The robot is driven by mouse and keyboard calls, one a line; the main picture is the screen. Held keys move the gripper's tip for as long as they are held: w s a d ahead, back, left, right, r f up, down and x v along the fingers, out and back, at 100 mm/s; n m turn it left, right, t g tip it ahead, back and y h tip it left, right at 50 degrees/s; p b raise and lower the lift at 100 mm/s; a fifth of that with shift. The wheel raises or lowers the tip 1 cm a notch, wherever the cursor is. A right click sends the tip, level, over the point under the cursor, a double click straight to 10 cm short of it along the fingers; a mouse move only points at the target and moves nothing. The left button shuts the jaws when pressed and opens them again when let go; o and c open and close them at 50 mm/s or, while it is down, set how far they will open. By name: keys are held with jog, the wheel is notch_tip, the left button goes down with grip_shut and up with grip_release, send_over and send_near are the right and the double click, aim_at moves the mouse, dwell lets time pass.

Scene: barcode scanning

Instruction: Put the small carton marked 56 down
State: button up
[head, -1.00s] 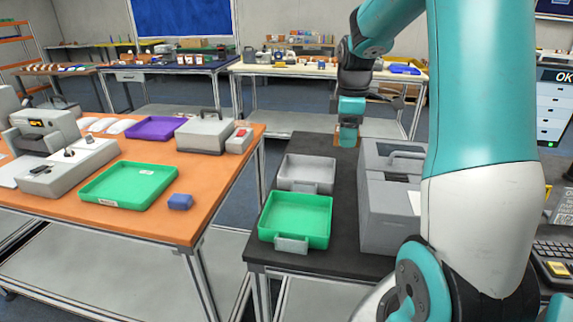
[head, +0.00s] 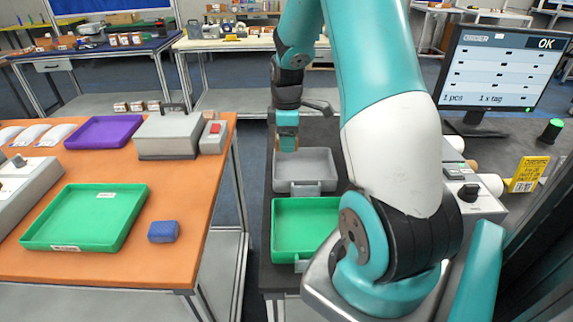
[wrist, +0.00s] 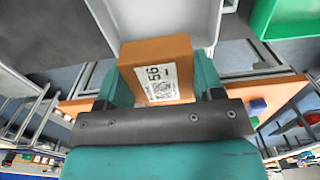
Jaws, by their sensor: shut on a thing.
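The small carton (wrist: 157,70) is brown with a white label reading 56 and a code, seen in the wrist view. My gripper (wrist: 160,82) is shut on it, with teal fingers on both sides. In the head view my gripper (head: 287,138) points down at the far edge of the grey tray (head: 303,186); the carton is mostly hidden there. The grey tray also shows in the wrist view (wrist: 205,22), just past the carton. I cannot tell whether carton and tray touch.
A green tray (head: 283,203) stands in front of the grey one on the dark bench. The orange table (head: 190,250) at left holds another green tray (head: 88,235), a purple tray (head: 105,131) and a blue block (head: 163,232). A monitor (head: 503,75) reading OK stands right.

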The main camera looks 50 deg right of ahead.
aim_at(287, 174)
notch_tip(287, 174, down, 9)
jog(key=shift+f+p, duration=0.15)
jog(key=shift+p, duration=0.2)
jog(key=shift+f, duration=0.2)
jog(key=o, duration=1.1)
jog(key=shift+r, duration=0.15)
